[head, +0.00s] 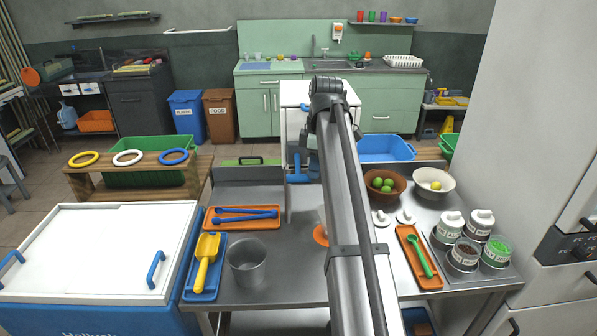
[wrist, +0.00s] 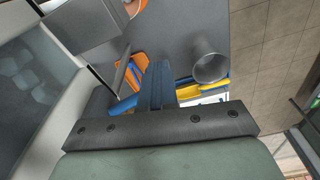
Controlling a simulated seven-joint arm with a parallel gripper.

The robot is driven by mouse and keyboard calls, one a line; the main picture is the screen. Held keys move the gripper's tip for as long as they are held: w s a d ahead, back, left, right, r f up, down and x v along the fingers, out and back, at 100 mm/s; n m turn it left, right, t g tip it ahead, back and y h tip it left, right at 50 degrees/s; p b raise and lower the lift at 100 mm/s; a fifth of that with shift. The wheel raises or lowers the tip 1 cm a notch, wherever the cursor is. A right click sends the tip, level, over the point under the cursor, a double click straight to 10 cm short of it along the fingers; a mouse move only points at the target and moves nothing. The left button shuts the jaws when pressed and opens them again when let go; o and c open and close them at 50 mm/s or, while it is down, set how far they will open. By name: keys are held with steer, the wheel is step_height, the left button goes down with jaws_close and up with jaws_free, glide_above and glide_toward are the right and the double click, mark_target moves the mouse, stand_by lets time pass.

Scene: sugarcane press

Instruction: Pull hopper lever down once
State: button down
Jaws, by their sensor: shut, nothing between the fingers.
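In the wrist view a blue cylindrical grip (wrist: 123,107) on a grey rod is just left of my fingers. My gripper (wrist: 160,70) is shut and empty, its dark fingers together. I cannot tell whether they touch the grip. In the head view my arm hides most of the gripper and part of the machine. A clear-walled bin (wrist: 38,85) with pale lumps shows at left in the wrist view.
A metal cup (head: 248,262), an orange tray (head: 207,223) with blue tools and a blue tray (head: 190,290) with a yellow scoop are on the steel table, left of my arm. Bowls (head: 385,202), jars (head: 453,222) and a green spoon (head: 420,257) are on the right.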

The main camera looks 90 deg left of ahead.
step_height(320, 180, up, 12)
steer(key=w, duration=0.1)
steer(key=shift+r, duration=0.25)
steer(key=shift+w+d, duration=0.1)
stand_by(0.8)
